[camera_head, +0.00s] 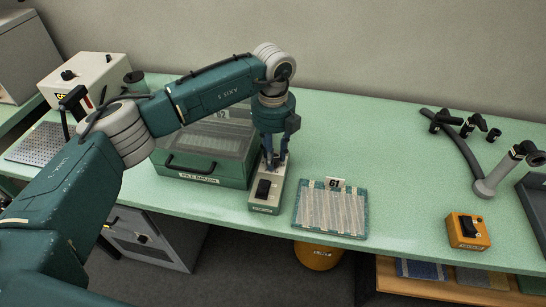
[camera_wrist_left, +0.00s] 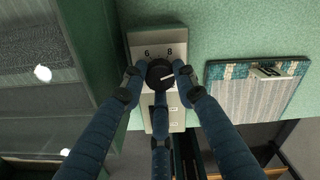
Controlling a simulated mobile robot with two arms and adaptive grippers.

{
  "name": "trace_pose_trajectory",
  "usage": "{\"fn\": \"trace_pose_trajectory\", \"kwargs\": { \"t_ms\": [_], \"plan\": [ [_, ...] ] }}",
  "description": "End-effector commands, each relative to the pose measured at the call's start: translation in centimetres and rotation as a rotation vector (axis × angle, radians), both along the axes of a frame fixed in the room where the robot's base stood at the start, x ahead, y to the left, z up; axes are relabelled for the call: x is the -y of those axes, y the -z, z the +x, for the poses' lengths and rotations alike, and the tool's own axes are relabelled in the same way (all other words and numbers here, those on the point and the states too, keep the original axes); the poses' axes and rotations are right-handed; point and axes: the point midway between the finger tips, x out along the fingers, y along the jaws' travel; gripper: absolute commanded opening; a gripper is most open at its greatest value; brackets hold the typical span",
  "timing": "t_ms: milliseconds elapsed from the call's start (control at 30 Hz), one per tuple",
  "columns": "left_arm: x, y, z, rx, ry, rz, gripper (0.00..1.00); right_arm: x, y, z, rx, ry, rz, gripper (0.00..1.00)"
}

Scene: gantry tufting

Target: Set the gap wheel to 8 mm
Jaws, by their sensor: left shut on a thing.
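The gap wheel is a round black knob (camera_wrist_left: 160,73) with a white pointer line, on a pale control box (camera_wrist_left: 142,40) marked 6 at upper left and 8 at upper right of the knob. The pointer lies towards the right, tilted slightly up in the wrist view. My left gripper (camera_wrist_left: 160,78) is shut around the knob, with fingers on both sides and one below it. In the head view the left gripper (camera_head: 272,164) is over the back part of the control box (camera_head: 265,208) and hides the knob. A black switch (camera_head: 263,189) sits on the box's front part. My right gripper is out of view.
A striped sample board (camera_head: 331,210) tagged 61 lies to the right. An orange switch box (camera_head: 468,231), a hose nozzle (camera_head: 485,187) and black fittings (camera_head: 466,129) are farther right. The table's front edge is near.

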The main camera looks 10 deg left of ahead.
Motion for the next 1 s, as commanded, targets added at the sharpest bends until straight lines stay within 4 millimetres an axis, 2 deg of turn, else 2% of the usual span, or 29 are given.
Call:
{"fn": "trace_pose_trajectory", "kwargs": {
  "t_ms": [500,700,1000],
  "plan": [
    [0.2,0.0,0.0,0.000,-0.448,-0.002,0.03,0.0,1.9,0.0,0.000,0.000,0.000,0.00],
    [0.2,0.0,0.1,0.000,-0.562,-0.003,0.03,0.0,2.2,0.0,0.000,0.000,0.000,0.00],
    [0.3,-0.1,0.1,0.001,-0.643,-0.004,0.03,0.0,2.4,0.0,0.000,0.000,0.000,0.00]
  ]
}}
